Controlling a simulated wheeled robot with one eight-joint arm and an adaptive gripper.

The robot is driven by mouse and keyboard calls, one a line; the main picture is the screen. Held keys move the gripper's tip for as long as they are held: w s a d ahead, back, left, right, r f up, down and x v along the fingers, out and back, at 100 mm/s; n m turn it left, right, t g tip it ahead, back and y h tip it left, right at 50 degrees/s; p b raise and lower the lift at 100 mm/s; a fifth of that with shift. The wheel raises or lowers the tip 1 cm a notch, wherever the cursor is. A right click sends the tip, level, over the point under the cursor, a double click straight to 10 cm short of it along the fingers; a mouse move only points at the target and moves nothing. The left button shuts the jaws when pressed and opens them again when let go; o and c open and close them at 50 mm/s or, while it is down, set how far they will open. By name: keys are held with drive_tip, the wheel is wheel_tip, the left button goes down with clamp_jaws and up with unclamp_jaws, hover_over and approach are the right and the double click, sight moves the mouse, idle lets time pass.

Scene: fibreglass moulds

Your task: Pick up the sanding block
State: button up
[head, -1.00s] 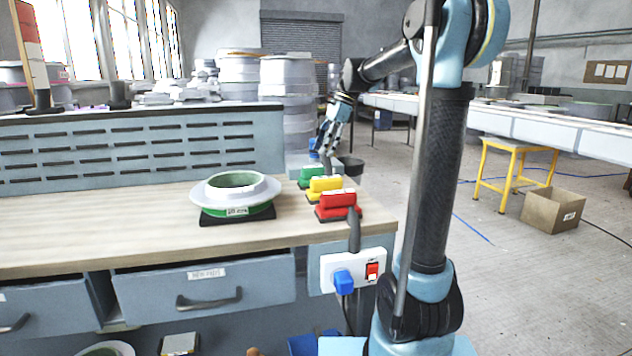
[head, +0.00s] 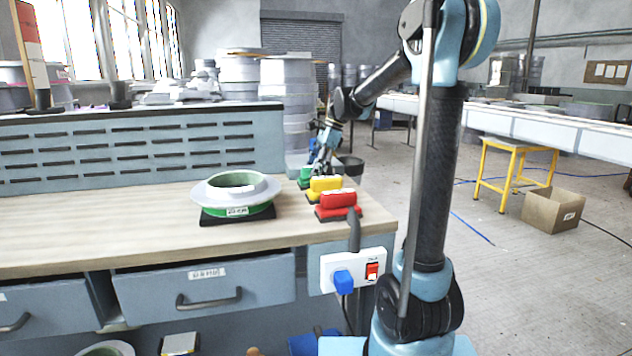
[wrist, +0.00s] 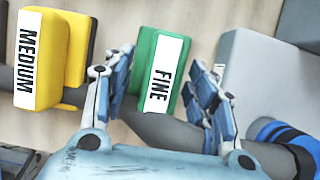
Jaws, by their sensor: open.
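A green sanding block (wrist: 160,78) with a white FINE label lies between the spread fingers of my gripper (wrist: 158,84) in the wrist view. The fingers stand on either side of it; whether they touch it I cannot tell. In the head view my gripper (head: 322,170) is low at the far end of the row, partly hiding the green block (head: 304,175). A yellow block (wrist: 50,60) labelled MEDIUM is left of the fingers; it is also in the head view (head: 325,187). A red block (head: 339,204) is nearest the bench's front corner.
A grey block-like thing (wrist: 262,80) and a grey hose with blue bands (wrist: 270,130) lie close right of the fingers. A white flanged ring (head: 236,190) sits on the wooden bench (head: 120,220). A power socket (head: 352,270) is on the bench front.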

drive_tip(key=shift+c, duration=0.2)
drive_tip(key=c, duration=0.7)
wheel_tip(320, 180, up, 8)
drive_tip(key=shift+r, duration=0.2)
clamp_jaws()
drive_tip(key=shift+r, duration=0.85)
drive_tip(key=shift+c, duration=1.4)
unclamp_jaws()
